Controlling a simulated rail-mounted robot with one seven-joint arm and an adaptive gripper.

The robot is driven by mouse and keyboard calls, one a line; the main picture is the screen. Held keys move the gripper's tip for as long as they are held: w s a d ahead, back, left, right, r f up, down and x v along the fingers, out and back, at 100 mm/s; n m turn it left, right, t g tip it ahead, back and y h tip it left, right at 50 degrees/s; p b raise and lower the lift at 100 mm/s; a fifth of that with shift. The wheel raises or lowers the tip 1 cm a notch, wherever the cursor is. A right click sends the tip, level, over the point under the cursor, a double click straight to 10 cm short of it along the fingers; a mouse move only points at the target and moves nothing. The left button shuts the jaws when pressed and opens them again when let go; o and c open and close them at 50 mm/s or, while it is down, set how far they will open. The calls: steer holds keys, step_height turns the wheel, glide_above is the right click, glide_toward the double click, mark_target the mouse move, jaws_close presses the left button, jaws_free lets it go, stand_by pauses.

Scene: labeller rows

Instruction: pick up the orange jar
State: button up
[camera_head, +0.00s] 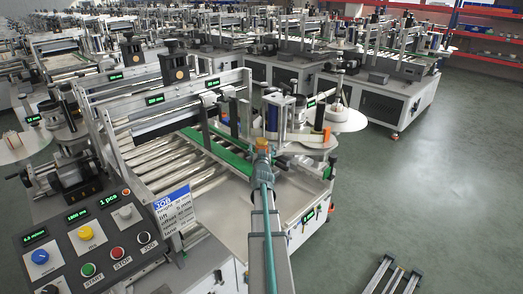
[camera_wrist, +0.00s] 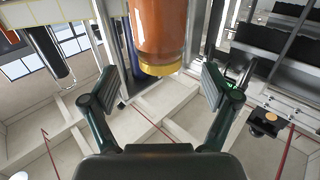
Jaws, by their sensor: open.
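The orange jar (camera_wrist: 160,30) with a yellow lid (camera_wrist: 158,69) shows at the top middle of the wrist view. The picture there is upside down, so the lid end points down and the top edge cuts off the rest. My gripper (camera_wrist: 158,80) is open, with one finger on each side of the lid end and a gap on both sides. Neither finger visibly touches the jar. In the head view a small orange and yellow top, seemingly the jar (camera_head: 262,143), shows at the far end of my arm, which hides most of it and the gripper.
A labelling machine with a roller conveyor (camera_head: 160,165) and a green guide rail (camera_head: 228,155) lies around the arm's end. A control panel (camera_head: 90,240) stands at left. A label reel (camera_head: 346,120) is at right. Free floor (camera_head: 430,180) lies right.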

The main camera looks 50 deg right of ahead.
steer(key=p+x, duration=0.1)
steer(key=x, duration=0.4)
steer(key=shift+w, duration=0.1)
steer(key=c, duration=1.5)
steer(key=shift+r, duration=0.1)
